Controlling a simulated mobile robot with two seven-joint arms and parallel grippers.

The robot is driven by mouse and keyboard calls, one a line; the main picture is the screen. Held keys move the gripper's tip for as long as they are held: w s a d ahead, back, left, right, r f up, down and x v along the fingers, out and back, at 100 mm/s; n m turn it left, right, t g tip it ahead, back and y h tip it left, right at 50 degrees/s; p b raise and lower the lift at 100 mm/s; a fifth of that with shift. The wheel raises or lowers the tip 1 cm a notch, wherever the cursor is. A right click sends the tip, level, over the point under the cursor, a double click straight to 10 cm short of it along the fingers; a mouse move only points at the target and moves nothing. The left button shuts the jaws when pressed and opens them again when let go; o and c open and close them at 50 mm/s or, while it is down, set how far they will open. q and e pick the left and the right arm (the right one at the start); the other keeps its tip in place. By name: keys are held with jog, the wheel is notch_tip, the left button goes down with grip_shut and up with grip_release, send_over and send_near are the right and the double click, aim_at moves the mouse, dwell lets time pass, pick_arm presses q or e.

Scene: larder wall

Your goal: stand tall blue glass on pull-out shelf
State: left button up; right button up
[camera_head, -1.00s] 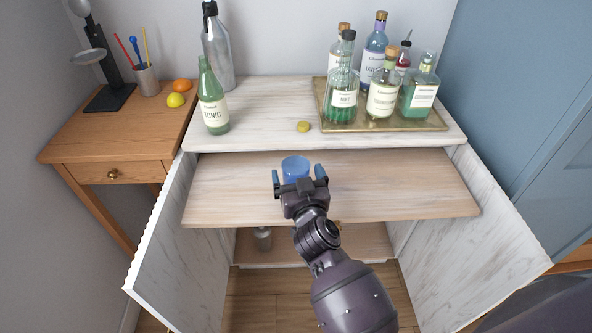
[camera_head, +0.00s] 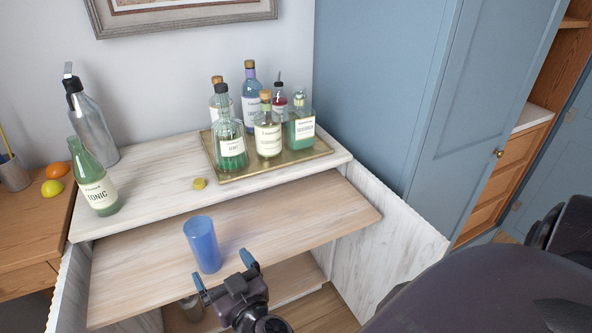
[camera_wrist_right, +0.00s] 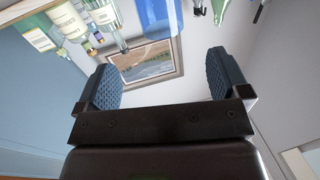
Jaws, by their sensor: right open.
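The tall blue glass (camera_head: 203,246) stands upright on the wooden pull-out shelf (camera_head: 295,222), left of its middle. My right gripper (camera_head: 225,269) is open and empty just in front of the glass, with a gap between its fingertips and the glass. In the right wrist view, which is upside down, part of the blue glass (camera_wrist_right: 157,18) shows at the top edge, beyond the two open fingers (camera_wrist_right: 165,78). My left gripper is in neither current view.
Above the shelf, the marble top holds a green tonic bottle (camera_head: 97,185), a steel siphon (camera_head: 92,122), a yellow cap (camera_head: 199,183) and a brass tray (camera_head: 318,153) of several bottles. An open marble door (camera_head: 385,245) stands at the right. The shelf's right half is clear.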

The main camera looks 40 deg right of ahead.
jog(key=s+d+f+n+g+y, duration=0.1)
jog(key=s+d+f+g, duration=0.2)
jog(key=s+d+f, duration=0.3)
jog(key=s+d+f+n+g, duration=0.1)
jog(key=s+d+f+g, duration=0.3)
jog(key=f, duration=0.7)
jog(key=s+d, duration=0.2)
jog(key=s, duration=0.2)
jog(key=shift+s+f+y, duration=0.4)
